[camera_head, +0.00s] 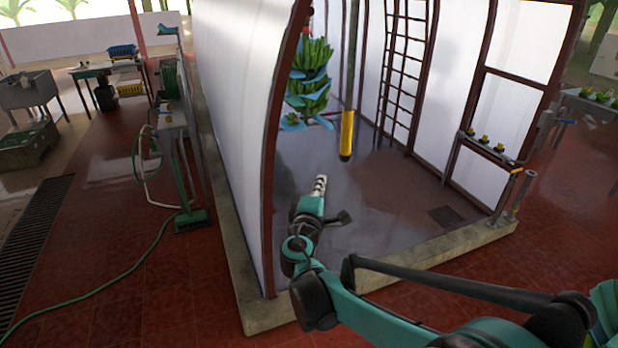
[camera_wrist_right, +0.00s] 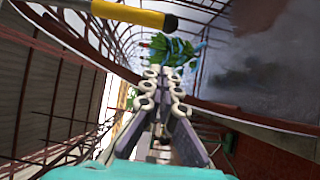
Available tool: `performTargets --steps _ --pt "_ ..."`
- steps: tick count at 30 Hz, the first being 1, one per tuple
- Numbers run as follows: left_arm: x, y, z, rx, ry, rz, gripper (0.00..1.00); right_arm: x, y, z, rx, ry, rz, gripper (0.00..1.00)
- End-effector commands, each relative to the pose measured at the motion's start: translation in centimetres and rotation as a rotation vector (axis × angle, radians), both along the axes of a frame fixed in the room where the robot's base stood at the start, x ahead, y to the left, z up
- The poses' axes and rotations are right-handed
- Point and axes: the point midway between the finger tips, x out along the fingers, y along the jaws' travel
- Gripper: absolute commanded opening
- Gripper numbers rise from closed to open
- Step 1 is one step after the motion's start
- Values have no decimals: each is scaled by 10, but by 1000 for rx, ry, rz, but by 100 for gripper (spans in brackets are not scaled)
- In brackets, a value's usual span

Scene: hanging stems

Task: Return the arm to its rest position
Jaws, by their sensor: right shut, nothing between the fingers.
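My right arm (camera_head: 380,322) comes in from the lower right of the head view and reaches into the open white-walled booth. Its gripper (camera_head: 320,184) is shut and empty, pointing up and away over the booth floor. In the right wrist view its two pale, looped fingers (camera_wrist_right: 165,76) lie close together with nothing held. A hanging stem of green bananas with blue sheets (camera_head: 308,85) is beyond the gripper, clear of it; it also shows in the right wrist view (camera_wrist_right: 178,50). My left gripper is not in view.
A pole with a yellow end (camera_head: 347,132) hangs just beyond the gripper. The booth's left wall (camera_head: 238,110) and concrete curb (camera_head: 262,312) are close to my arm. A ladder (camera_head: 402,70) and a small shelf (camera_head: 488,148) stand at right. A green hose (camera_head: 100,290) crosses the left floor.

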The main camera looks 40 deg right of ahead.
Motion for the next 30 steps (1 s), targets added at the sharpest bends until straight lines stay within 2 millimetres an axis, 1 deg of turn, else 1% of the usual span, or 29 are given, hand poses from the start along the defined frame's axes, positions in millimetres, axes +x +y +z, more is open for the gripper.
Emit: performTargets --steps 7,9,11,14,15,17,18,20,21,23,24,27,30 --pt "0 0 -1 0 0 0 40 0 0 -1 6 -2 0 0" --pt "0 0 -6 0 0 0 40 -4 3 -9 39 -9 -2 0" --pt "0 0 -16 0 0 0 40 -11 8 -24 105 -21 -6 0" --pt "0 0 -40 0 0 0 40 -32 24 -67 298 -48 -20 0" --pt "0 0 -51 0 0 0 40 -43 34 -90 399 -57 -28 0" --pt "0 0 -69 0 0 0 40 -60 54 -128 564 -64 -40 0" --pt "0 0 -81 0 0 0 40 -72 70 -154 676 -63 -48 0" --pt "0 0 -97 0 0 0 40 -90 97 -191 844 -54 -60 0" --pt "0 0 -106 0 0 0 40 -102 116 -213 949 -42 -67 0" --pt "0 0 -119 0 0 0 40 -118 145 -243 1095 -20 -76 0" --pt "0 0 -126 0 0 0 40 -128 163 -260 1183 -2 -81 0" --pt "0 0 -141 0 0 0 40 -150 204 -290 1365 39 -90 0" --pt "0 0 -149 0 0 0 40 -166 233 -307 1488 75 -95 0"
